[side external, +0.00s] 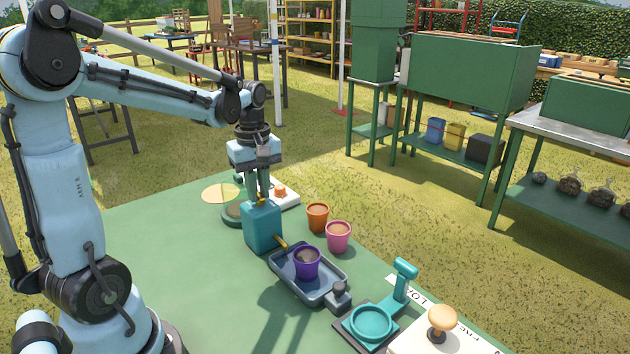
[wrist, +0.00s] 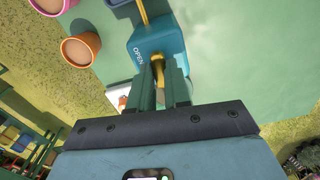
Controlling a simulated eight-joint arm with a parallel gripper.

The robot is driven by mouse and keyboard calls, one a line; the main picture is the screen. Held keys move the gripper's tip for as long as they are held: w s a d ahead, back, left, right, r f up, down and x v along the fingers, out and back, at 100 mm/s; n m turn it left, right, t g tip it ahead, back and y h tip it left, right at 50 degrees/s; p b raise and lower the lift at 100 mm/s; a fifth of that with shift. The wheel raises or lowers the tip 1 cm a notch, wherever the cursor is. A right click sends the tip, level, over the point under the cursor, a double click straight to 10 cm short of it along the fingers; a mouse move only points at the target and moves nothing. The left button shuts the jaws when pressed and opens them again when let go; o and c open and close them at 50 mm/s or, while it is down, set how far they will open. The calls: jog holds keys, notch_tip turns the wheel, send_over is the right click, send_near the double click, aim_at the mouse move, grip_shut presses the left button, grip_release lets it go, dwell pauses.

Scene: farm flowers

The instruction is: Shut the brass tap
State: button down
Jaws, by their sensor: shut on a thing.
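The brass tap handle (wrist: 158,68) sits on top of a teal block (side external: 262,230) marked OPEN, which also shows in the wrist view (wrist: 160,45). A brass spout (side external: 281,243) comes out of the block's side toward a purple pot (side external: 307,263). My gripper (side external: 263,196) is above the block with its fingers pointing down. In the wrist view its two green fingers (wrist: 161,90) are on either side of the brass handle and shut on it. The fingers partly hide the handle, so its exact angle is hard to tell.
The purple pot stands in a grey tray (side external: 328,297). An orange pot (side external: 317,217) and a pink pot (side external: 338,236) stand behind it. A teal ring stand (side external: 370,323) and a white box with a wooden knob (side external: 442,320) are at front right. The green table's left part is clear.

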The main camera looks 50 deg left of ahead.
aim_at(259, 194)
jog(key=shift+n, duration=0.6)
jog(key=c, duration=1.1)
grip_release()
notch_tip(259, 194, up, 12)
jog(key=shift+r, duration=0.1)
